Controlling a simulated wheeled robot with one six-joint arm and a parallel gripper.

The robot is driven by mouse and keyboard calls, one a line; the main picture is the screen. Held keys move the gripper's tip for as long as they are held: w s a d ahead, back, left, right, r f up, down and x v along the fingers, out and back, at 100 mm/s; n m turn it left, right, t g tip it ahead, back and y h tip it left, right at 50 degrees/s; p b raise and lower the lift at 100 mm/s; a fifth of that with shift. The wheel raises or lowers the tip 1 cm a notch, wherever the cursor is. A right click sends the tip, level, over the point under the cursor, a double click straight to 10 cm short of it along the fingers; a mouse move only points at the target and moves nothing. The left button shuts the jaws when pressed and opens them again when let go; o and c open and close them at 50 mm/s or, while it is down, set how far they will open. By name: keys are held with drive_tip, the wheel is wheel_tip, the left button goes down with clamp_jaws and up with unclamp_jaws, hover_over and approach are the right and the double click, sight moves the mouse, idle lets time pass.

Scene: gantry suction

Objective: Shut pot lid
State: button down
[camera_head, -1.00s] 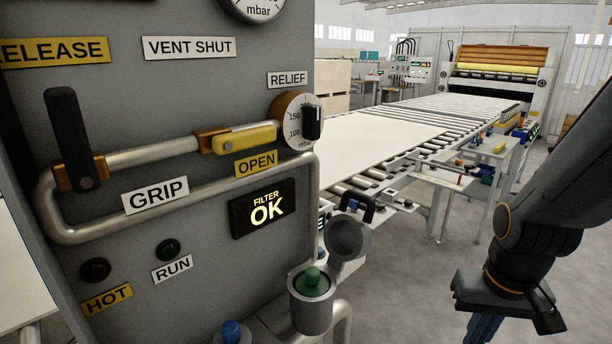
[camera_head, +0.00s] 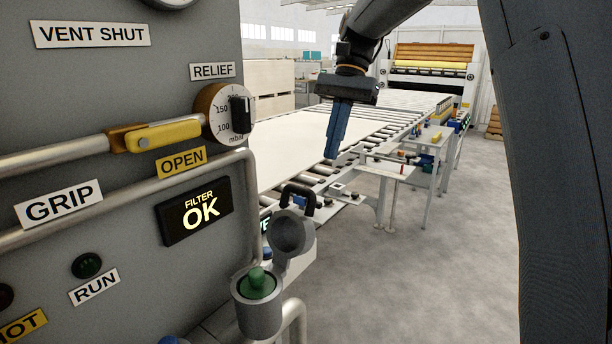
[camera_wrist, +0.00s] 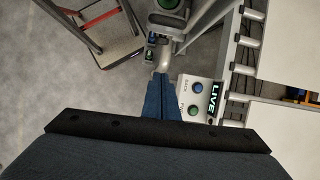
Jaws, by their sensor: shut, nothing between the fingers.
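The pot (camera_head: 257,318) is a small grey cup low on the front panel, with a green plug (camera_head: 258,284) inside. Its round grey lid (camera_head: 287,236) stands open, tilted up behind the cup, with a black loop handle (camera_head: 299,196) at its top. My gripper (camera_head: 332,156) hangs with its blue fingers pointing down, above and to the right of the lid handle in the head view, apart from it. The fingers are together and empty. In the wrist view the shut fingers (camera_wrist: 163,84) point toward grey parts at the top, where the green plug (camera_wrist: 168,3) shows at the edge.
The grey panel (camera_head: 110,120) with its pipe and yellow valve handle (camera_head: 150,136) fills the left. A roller conveyor (camera_head: 385,120) runs behind. A small button box (camera_wrist: 198,98) with a LIVE display lies beside the fingers in the wrist view. Floor at right is clear.

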wheel_tip(320, 180, up, 4)
drive_tip(key=a, duration=0.1)
drive_tip(key=s+a+f+p, duration=0.3)
drive_tip(key=s+a+f, duration=0.2)
drive_tip(key=f, duration=0.3)
drive_tip(key=shift+s+m+g+p, duration=0.3)
drive_tip(key=shift+s, duration=0.25)
drive_tip(key=shift+a, duration=0.1)
